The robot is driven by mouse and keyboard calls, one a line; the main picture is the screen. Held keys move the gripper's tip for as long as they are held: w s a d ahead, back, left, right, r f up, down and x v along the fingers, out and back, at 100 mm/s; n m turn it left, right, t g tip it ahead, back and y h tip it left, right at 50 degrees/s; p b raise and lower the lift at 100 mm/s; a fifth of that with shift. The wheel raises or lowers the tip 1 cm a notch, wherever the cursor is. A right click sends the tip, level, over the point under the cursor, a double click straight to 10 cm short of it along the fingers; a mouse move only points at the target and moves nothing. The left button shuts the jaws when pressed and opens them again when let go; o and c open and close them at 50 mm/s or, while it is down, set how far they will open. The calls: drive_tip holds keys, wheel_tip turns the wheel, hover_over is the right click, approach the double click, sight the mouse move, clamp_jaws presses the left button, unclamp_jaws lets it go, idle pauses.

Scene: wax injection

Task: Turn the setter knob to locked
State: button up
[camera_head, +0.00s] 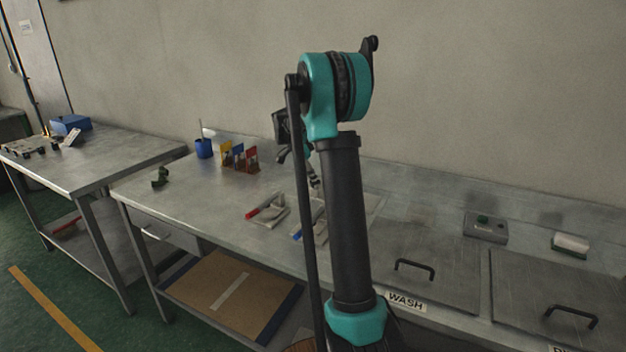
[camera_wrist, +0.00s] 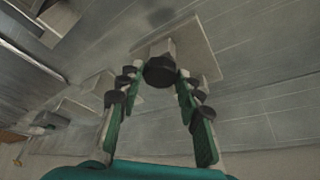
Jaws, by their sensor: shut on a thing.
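The setter knob (camera_wrist: 159,72) is a dark round knob in front of a pale block and flat plate in the wrist view. My gripper (camera_wrist: 157,78) has its green-backed, dark-padded fingers on both sides of the knob, closed on it. Whether the knob stands at locked cannot be read, as no marking shows. In the head view my own arm stands in the middle and hides the knob and most of the gripper.
A steel bench (camera_head: 150,190) holds a blue cup (camera_head: 204,148), coloured holders (camera_head: 240,160) and a red-edged item (camera_head: 267,212). To the right are a lid handle (camera_head: 415,269), a grey box (camera_head: 486,228) and a white-and-green block (camera_head: 571,244). A wall stands behind.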

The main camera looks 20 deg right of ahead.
idle(0.4)
drive_tip(key=o, duration=1.2)
drive_tip(key=shift+c, duration=0.2)
drive_tip(key=v, duration=1.2)
